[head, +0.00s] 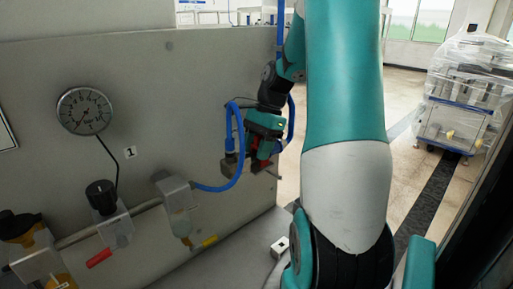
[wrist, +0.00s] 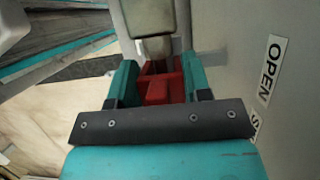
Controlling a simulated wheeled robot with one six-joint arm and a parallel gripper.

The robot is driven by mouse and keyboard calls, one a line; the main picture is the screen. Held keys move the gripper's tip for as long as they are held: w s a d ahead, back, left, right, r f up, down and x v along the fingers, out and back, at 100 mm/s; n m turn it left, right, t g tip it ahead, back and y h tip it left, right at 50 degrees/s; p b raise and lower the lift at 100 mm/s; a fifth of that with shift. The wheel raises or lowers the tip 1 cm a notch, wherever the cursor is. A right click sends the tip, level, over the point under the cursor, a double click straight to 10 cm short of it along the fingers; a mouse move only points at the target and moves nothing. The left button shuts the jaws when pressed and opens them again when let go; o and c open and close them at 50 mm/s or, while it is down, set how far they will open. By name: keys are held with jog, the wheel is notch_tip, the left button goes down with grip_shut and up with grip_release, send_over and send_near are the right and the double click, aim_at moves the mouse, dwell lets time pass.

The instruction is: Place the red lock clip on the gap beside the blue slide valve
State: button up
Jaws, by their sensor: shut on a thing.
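My gripper (head: 264,145) is at the right end of the grey panel, beside the looped blue hose. It is shut on the red lock clip (wrist: 157,92), whose two prongs point away from me between the teal fingers in the wrist view. The clip also shows as a small red patch in the head view (head: 265,150). A beige-grey fitting (wrist: 156,46) is straight ahead of the clip's prongs. I cannot tell whether they touch. I cannot make out the blue slide valve for certain, and the gap beside it is not clear.
The grey panel (head: 200,90) carries a gauge (head: 85,110), a blue hose (head: 238,165), a pipe with a block fitting (head: 175,195), a red handle (head: 99,258) and a yellow handle (head: 210,241). An OPEN label (wrist: 269,68) is right of the gripper. A wrapped cart (head: 465,95) stands far right.

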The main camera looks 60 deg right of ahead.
jog(key=shift+f, duration=0.15)
jog(key=o, duration=0.9)
jog(key=p+v, duration=0.2)
jog(key=v, duration=1)
jog(key=shift+d, duration=0.1)
